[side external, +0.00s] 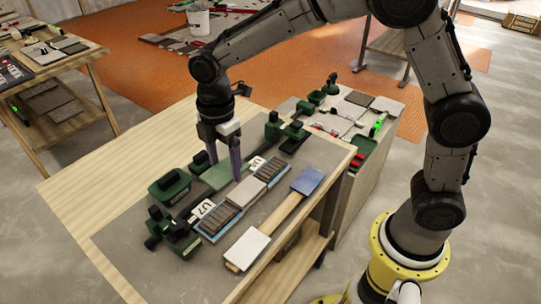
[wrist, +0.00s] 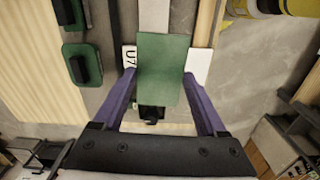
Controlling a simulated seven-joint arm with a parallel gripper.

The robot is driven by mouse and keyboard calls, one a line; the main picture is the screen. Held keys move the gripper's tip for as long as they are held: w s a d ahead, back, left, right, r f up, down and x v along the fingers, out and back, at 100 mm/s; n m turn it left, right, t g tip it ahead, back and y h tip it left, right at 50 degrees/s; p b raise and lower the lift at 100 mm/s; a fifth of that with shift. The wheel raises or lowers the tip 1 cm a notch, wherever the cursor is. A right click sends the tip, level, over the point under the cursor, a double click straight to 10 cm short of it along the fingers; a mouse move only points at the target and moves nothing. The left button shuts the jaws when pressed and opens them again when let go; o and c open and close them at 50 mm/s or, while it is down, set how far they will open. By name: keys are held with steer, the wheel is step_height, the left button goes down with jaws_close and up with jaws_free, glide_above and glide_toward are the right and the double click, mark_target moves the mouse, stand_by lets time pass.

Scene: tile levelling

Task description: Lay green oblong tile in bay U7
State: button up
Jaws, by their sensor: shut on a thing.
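The green oblong tile (side external: 217,176) is held flat between the two purple fingers of my gripper (side external: 224,160) in the side view. In the wrist view the tile (wrist: 163,68) lies between the fingertips of my gripper (wrist: 159,80), long side running away from me. The U7 label (side external: 202,209) stands beside a blue-edged bay with a dark ridged bed (side external: 219,221), below the tile in the side view. In the wrist view the U7 label (wrist: 129,57) is just left of the tile, and the tile hides what is under it.
Green-based tools with black handles (side external: 170,185) stand left of the bays. The U8 label (side external: 256,163) marks a neighbouring ridged bay. A wooden batten (side external: 279,215) carries a white tile (side external: 247,249) and a blue tile (side external: 308,181) along the right. Bare wood lies at the left.

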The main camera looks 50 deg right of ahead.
mark_target(210, 174)
steer(key=a+f, duration=0.1)
steer(key=w+a+f, duration=0.1)
steer(key=f, duration=0.1)
steer(key=a+f, duration=0.1)
steer(key=shift+w+f, duration=0.2)
steer(key=shift+w, duration=0.2)
steer(key=shift+s+a+f+n, duration=0.15)
steer(key=shift+f+n, duration=0.15)
steer(key=shift+f, duration=3.85)
steer(key=shift+f, duration=0.65)
steer(key=o, duration=0.9)
